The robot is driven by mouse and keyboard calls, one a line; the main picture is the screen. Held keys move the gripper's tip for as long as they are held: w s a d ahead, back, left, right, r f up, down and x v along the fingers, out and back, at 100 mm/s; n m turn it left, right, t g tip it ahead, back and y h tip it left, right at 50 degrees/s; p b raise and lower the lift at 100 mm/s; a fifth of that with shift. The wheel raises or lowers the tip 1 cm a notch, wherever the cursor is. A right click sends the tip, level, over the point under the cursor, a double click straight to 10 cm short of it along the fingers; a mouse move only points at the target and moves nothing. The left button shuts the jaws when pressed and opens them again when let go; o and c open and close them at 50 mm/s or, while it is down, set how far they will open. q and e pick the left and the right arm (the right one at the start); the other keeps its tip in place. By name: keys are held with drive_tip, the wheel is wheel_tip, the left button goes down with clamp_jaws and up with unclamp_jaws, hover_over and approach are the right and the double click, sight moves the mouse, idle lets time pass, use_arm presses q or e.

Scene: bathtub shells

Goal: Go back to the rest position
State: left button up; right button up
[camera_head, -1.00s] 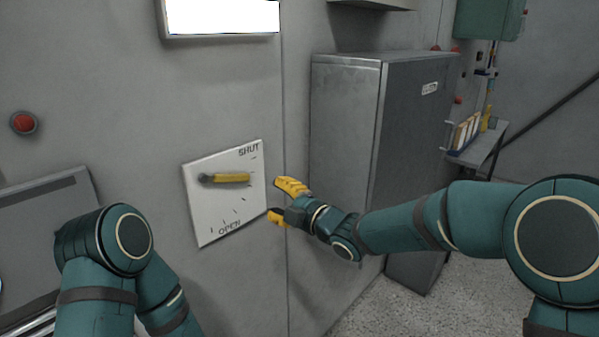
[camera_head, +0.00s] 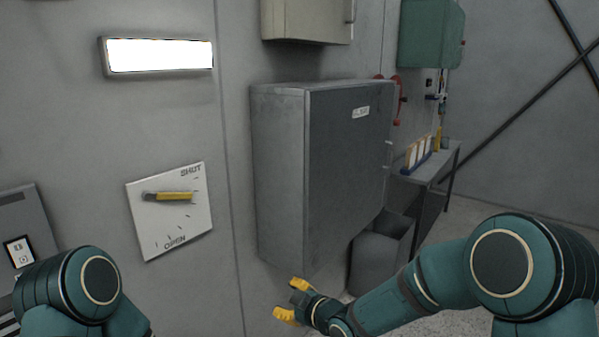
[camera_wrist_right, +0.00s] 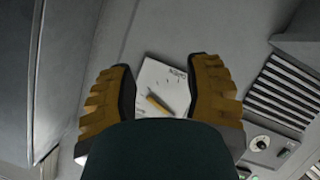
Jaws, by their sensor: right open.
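My right gripper (camera_head: 289,300) is low in the head view, in front of the wall below the grey cabinet. Its yellow fingers are apart and nothing is between them. In the right wrist view the gripper (camera_wrist_right: 165,100) also shows open, facing the wall from a distance. A white wall plate (camera_head: 180,225) marked SHUT and OPEN carries a yellow lever (camera_head: 175,196), which lies about level near the SHUT side. The gripper is apart from the plate, to its lower right. My left arm shows at the lower left; its gripper is out of view.
A grey metal cabinet (camera_head: 345,170) stands on the wall right of the plate, with a grey bin (camera_head: 378,262) beneath. A small table (camera_head: 440,168) holds files further right. A lit panel (camera_head: 160,55) is above the plate. Grey floor shows at the right.

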drive_tip(key=s+d+f+m+g+h, duration=0.2)
drive_tip(key=s+d+f+m, duration=0.3)
drive_tip(key=s+f, duration=0.3)
drive_tip(key=s+d+f+m+g+h, duration=0.2)
drive_tip(key=s+d+f+m+g, duration=0.25)
drive_tip(key=f, duration=0.55)
use_arm(q)
drive_tip(key=shift+s+d+r, duration=0.1)
drive_tip(key=shift+s, duration=0.05)
use_arm(e)
drive_tip(key=s+d+f+m, duration=0.1)
drive_tip(key=s+m, duration=0.1)
drive_tip(key=s, duration=0.3)
drive_tip(key=s+d+f+m+g, duration=0.1)
drive_tip(key=s+f+m, duration=0.1)
drive_tip(key=s, duration=0.2)
drive_tip(key=s+d+f+m+g+h, duration=0.1)
drive_tip(key=s+f+m, duration=0.1)
drive_tip(key=s, duration=0.3)
drive_tip(key=shift+s+f+m, duration=0.25)
drive_tip(key=shift+s+m, duration=0.1)
drive_tip(key=shift+m, duration=0.2)
idle(0.5)
use_arm(q)
drive_tip(key=c, duration=0.3)
